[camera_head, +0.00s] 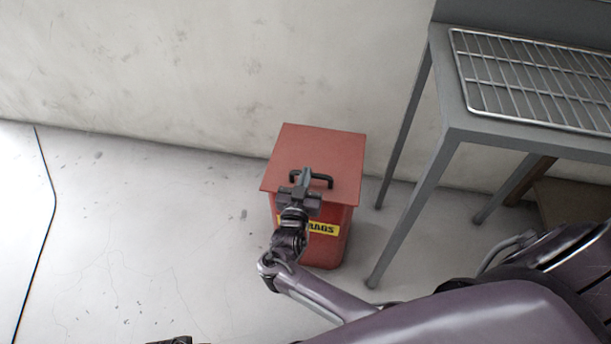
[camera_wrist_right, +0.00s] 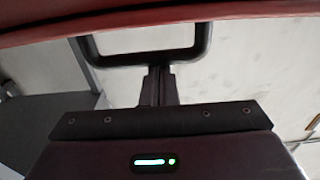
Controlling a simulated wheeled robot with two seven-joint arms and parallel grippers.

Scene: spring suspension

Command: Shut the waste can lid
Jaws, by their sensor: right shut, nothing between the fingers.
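The red waste can (camera_head: 328,248) stands on the floor against the wall, with a yellow label on its front. Its red lid (camera_head: 318,147) lies over the top, and I cannot tell if a gap is left under it. A black handle (camera_head: 322,178) sits near the lid's front edge. My right gripper (camera_head: 305,174) is shut and empty at the handle. In the right wrist view its fingertips (camera_wrist_right: 158,70) overlap the handle's bar (camera_wrist_right: 135,60), below the red lid edge (camera_wrist_right: 150,20); contact is unclear. Only a dark scrap, perhaps my left gripper (camera_head: 170,341), shows at the bottom edge.
A grey metal table (camera_head: 452,110) with a wire rack (camera_head: 535,80) stands to the right, its legs close to the can. A brown box-like thing (camera_head: 570,200) is under it. The pale wall (camera_head: 200,70) is behind. The floor (camera_head: 150,240) left of the can is clear.

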